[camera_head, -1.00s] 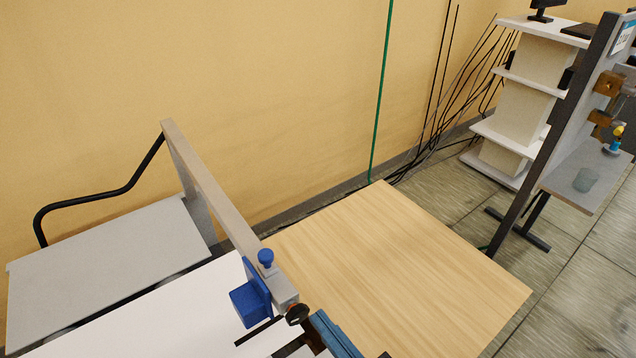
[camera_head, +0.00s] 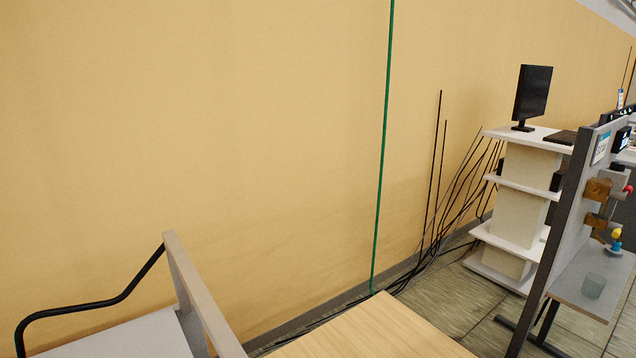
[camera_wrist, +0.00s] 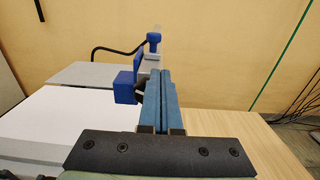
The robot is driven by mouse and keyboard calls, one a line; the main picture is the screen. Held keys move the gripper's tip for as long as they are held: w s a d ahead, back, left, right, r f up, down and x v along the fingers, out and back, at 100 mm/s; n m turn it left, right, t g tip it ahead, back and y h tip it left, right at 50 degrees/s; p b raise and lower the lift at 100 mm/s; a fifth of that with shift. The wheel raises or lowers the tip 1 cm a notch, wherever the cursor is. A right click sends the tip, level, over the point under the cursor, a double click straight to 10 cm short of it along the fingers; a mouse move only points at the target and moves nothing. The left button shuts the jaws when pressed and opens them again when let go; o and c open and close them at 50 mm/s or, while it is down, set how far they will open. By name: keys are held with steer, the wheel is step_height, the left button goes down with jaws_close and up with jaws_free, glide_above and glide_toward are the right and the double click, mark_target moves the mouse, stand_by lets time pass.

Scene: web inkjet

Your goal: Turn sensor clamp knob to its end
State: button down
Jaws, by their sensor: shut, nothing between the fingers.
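The blue clamp block (camera_wrist: 126,88) sits at the near end of a pale rail in the wrist view. A small blue knob (camera_wrist: 153,39) on a short stem stands upright above it. My gripper (camera_wrist: 160,72) shows as two long blue-grey fingers side by side, shut with nothing between them. Its tips are just right of the clamp block and below the knob in the picture, apart from the knob. The fingers cover part of the clamp and rail; I cannot tell whether they touch it. The head view shows neither knob nor gripper.
A white surface (camera_wrist: 60,122) lies left of my gripper, and a bare wooden table (camera_wrist: 235,128) right. In the head view the beige rail (camera_head: 200,300) rises beside a black bent tube (camera_head: 95,304). A shelf (camera_head: 515,185) and grey panel stand (camera_head: 570,215) are far right.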

steer(key=shift+s+f, duration=0.1)
steer(key=shift+f, duration=0.2)
steer(key=shift+s+a+r+p, duration=0.1)
steer(key=shift+s+a+p, duration=0.45)
steer(key=shift+p, duration=0.65)
steer(key=shift+a+p, duration=0.25)
steer(key=shift+p, duration=0.15)
steer(key=shift+s+a, duration=0.25)
steer(key=shift+f, duration=0.3)
steer(key=shift+r+p, duration=0.1)
steer(key=shift+p, duration=0.3)
steer(key=v, duration=0.2)
steer(key=p+v, duration=0.1)
steer(key=v, duration=0.1)
steer(key=r+p+v, duration=0.1)
steer(key=shift+s+d, duration=0.15)
steer(key=shift+s, duration=0.3)
